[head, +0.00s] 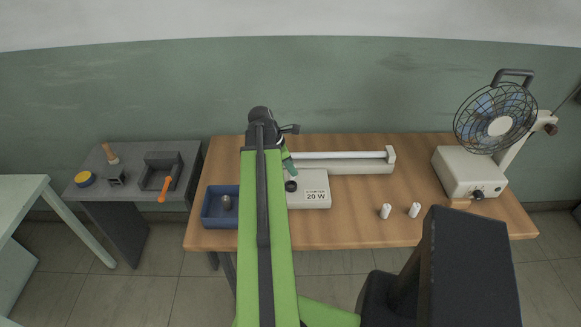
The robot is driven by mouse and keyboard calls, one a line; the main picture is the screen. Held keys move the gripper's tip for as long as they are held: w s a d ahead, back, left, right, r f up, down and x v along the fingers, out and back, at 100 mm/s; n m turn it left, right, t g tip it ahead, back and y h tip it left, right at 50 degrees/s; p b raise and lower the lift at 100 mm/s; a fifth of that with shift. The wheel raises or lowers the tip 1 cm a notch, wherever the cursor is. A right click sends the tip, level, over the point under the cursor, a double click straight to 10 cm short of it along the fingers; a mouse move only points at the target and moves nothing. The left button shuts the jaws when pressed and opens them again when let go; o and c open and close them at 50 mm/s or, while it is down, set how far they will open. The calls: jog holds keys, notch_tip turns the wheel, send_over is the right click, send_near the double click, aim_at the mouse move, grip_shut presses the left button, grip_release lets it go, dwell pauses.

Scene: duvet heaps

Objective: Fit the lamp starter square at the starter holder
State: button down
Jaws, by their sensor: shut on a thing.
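The starter holder (291,186) is a round dark socket on the left part of a white box labelled "STARTER 20 W" (317,200). My gripper (284,146) is above and behind the socket, partly hidden by my arm. It is shut on a small dark green piece (289,164), which seems to be the lamp starter. The piece slants down towards the socket. Its lower end looks just above and behind the socket; I cannot tell whether they touch or whether it is square.
A lamp fitting with a white tube (345,155) lies behind the box. Two white cylinders (385,211) (414,210) stand to the right. A blue tray (208,216) holds a grey piece (226,202). A fan (499,125) stands over a white unit (463,176). The wooden table's (355,230) front is mostly clear.

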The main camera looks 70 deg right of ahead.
aim_at(291, 177)
jog(key=shift+f+b, duration=0.85)
jog(key=shift+f, duration=0.45)
jog(key=shift+f, duration=0.15)
dwell(0.5)
jog(key=shift+f+b, duration=0.35)
jog(key=shift+b, duration=0.15)
jog(key=shift+f+b, duration=1.05)
jog(key=c, duration=1.1)
grip_release()
jog(key=p+v, duration=1.6)
jog(key=v, duration=0.1)
jog(key=shift+w+a+r, duration=0.1)
jog(key=shift+r, duration=0.15)
